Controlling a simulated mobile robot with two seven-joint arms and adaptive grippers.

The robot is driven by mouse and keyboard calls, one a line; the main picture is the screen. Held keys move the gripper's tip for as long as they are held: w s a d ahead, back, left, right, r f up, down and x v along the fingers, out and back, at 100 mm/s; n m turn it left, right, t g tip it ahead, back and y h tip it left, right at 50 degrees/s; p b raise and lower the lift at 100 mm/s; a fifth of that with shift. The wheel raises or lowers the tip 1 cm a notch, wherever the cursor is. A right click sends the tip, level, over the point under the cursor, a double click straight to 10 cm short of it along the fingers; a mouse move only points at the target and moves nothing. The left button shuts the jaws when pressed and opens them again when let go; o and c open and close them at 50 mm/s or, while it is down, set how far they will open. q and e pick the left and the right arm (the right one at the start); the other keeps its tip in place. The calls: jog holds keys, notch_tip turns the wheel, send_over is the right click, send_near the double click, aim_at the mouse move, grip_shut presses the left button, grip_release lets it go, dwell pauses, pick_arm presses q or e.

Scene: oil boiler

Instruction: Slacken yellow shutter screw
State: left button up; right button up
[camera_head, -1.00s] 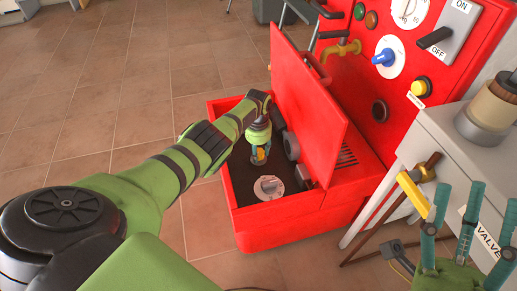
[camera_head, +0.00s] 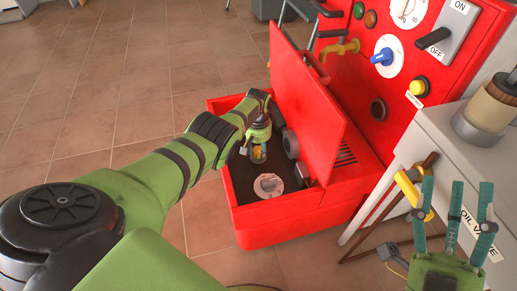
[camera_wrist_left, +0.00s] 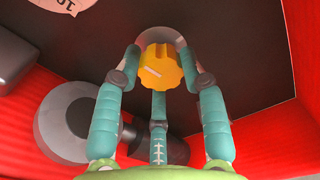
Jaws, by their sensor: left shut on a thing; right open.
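The yellow shutter screw (camera_wrist_left: 160,68) is a lobed knob with a pale line on its face, inside the open red box. In the left wrist view my left gripper (camera_wrist_left: 160,80) has its teal fingers shut around it. In the head view the left gripper (camera_head: 258,150) reaches down into the box, and the screw (camera_head: 257,154) shows as a small yellow patch between the fingers. My right gripper (camera_head: 455,205) is open and empty at the lower right, in front of the white cabinet.
The red box (camera_head: 262,236) has its lid (camera_head: 305,110) standing open beside my left gripper. A grey round part (camera_head: 268,186) lies on the box floor. The white cabinet (camera_head: 428,140) with a yellow-handled valve (camera_head: 412,190) stands at the right. The tiled floor at the left is clear.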

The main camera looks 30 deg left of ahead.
aim_at(258, 152)
pick_arm(q)
jog(key=shift+s+f+n, duration=0.3)
jog(key=shift+s+n, duration=0.15)
jog(key=shift+n, duration=0.45)
jog(key=shift+d+n, duration=0.2)
jog(key=shift+n, duration=0.1)
jog(key=o, duration=1.1)
jog(key=shift+w+r, duration=0.1)
jog(key=shift+r, duration=0.05)
jog(key=shift+w+r, duration=0.15)
jog(key=shift+w+a+r, duration=0.1)
jog(key=shift+r, duration=1.4)
jog(key=r, duration=0.8)
jog(key=shift+s+r, duration=0.2)
jog(key=shift+r, duration=0.15)
